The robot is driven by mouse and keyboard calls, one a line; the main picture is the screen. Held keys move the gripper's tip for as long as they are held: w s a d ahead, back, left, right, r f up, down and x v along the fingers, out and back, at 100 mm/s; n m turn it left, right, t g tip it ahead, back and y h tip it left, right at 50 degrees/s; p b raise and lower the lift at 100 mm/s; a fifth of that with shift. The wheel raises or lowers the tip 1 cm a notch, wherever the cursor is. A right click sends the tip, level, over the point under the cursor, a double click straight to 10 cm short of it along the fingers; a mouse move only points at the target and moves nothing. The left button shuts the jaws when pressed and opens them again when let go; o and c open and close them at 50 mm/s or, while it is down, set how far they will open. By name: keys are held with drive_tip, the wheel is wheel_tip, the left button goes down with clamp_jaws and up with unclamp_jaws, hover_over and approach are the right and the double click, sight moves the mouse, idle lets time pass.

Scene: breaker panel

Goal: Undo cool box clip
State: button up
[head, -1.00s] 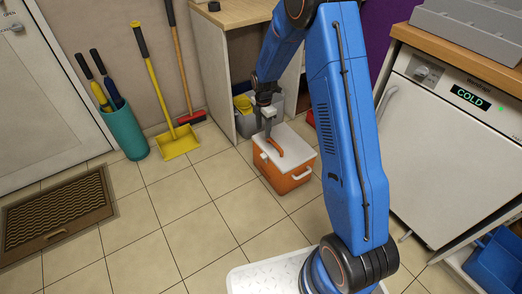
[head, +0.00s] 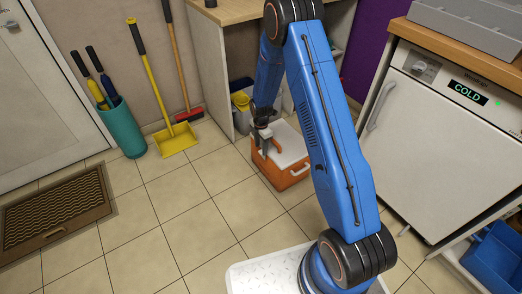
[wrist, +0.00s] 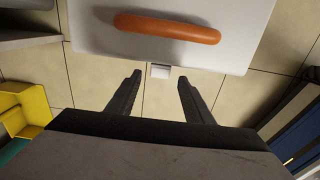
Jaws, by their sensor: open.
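The cool box (head: 288,178) is an orange box with a white lid (head: 293,148), standing shut on the tiled floor. In the wrist view the lid (wrist: 240,45) fills the top, with an orange handle (wrist: 167,28) across it. A small pale clip (wrist: 160,71) sticks out at the lid's near edge. My gripper (wrist: 160,90) is open and empty, its fingertips just short of the clip, which lies between their lines. In the head view my gripper (head: 264,146) is at the box's left side and hides part of it; the clip cannot be made out there.
A grey bin (head: 243,120) with yellow things stands behind the box, under the wooden-topped bench (head: 225,12). A yellow dustpan (head: 175,140) and a red broom (head: 189,116) lean on the wall at left. A white appliance (head: 430,130) stands at right. Floor in front is clear.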

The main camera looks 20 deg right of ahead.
drive_tip(key=shift+f, duration=1.3)
drive_tip(key=c, duration=1.1)
